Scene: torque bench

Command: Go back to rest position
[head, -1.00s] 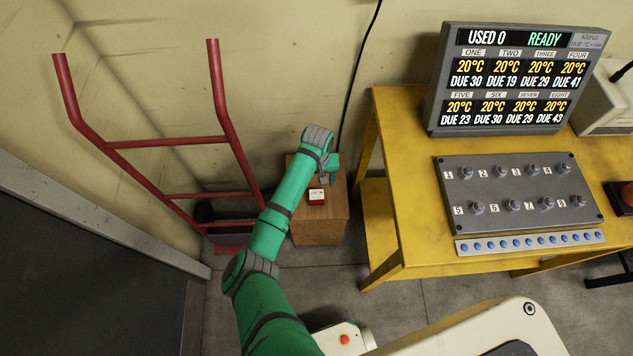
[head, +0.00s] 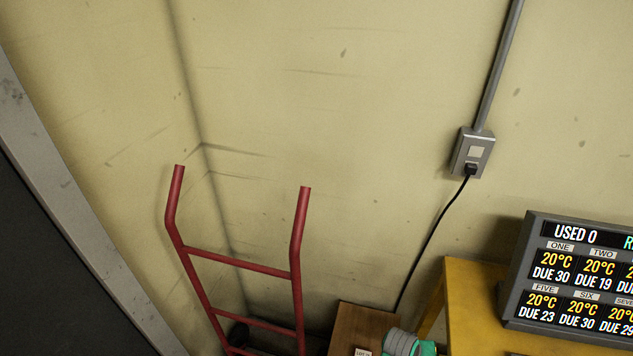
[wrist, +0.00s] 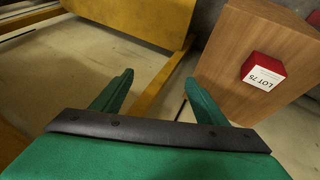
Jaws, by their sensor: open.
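My gripper (wrist: 158,98) shows in the wrist view with its two green fingers spread apart and nothing between them. It points toward the floor and the yellow bench's lower part. In the head view only a grey and green part of my arm shows at the bottom edge; the fingers are out of view there. A red block with a white "LOT 75" label (wrist: 264,71) sits on a wooden box (wrist: 235,50), to the right of my gripper and apart from it.
A red hand truck (head: 240,262) stands in the corner left of the wooden box (head: 362,322). The yellow bench (head: 475,300) carries a display (head: 520,265) at right. A wall outlet (head: 473,150) has a black cable (head: 432,235) hanging down. A dark panel (head: 50,280) is at left.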

